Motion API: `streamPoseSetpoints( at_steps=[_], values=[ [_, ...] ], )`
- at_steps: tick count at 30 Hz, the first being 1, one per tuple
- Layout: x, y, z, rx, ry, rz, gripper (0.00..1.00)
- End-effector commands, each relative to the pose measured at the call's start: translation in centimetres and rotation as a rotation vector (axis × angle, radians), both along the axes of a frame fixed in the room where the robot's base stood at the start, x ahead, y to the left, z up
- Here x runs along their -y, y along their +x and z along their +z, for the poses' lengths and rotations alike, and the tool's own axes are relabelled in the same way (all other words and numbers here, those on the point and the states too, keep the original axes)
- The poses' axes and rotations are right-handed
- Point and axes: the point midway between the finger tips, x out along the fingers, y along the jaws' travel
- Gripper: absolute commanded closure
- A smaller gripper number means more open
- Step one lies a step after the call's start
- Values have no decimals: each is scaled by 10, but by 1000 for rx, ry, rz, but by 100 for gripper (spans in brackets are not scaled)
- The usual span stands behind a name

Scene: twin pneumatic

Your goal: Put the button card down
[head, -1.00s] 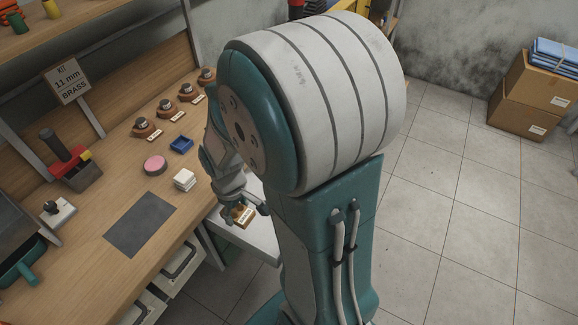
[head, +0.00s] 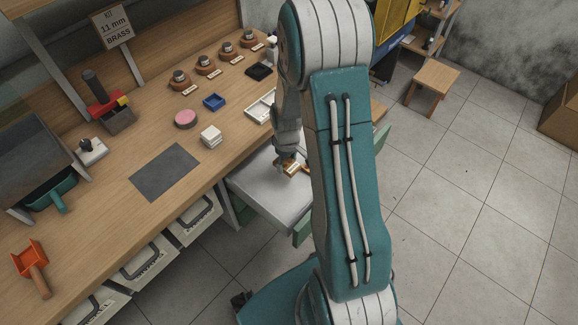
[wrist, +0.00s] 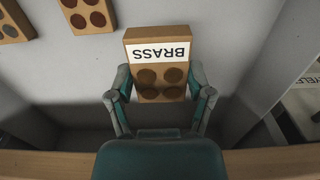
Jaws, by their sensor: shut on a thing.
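The button card (wrist: 158,60) is a small tan block with a white BRASS label and several dark brown round buttons; the label reads upside down in the wrist view. My gripper (wrist: 160,94) is shut on its near end, one finger on each side. In the head view my gripper (head: 287,162) holds the card (head: 292,168) over the open grey drawer (head: 258,195) that juts from the bench. I cannot tell whether the card touches the drawer floor.
Two similar cards (wrist: 88,14) (wrist: 14,22) lie at the wrist view's upper left. The drawer walls (wrist: 262,75) stand at the sides.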

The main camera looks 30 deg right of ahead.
Motion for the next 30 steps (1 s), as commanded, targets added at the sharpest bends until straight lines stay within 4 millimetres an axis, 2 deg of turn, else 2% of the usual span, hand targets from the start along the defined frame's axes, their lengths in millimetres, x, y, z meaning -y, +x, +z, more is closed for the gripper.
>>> streamPoseSetpoints(
  at_steps=[3,11,16,26,27,29,30],
  values=[
    [8,9,-16,-1,0,0,87],
    [17,17,-32,-1,-1,1,87],
    [16,17,-57,-1,0,1,87],
    [16,17,-61,1,-1,1,87],
    [16,17,-61,1,-1,1,24],
    [16,17,-61,1,-1,1,0],
    [16,17,-61,1,-1,1,0]
  ],
)
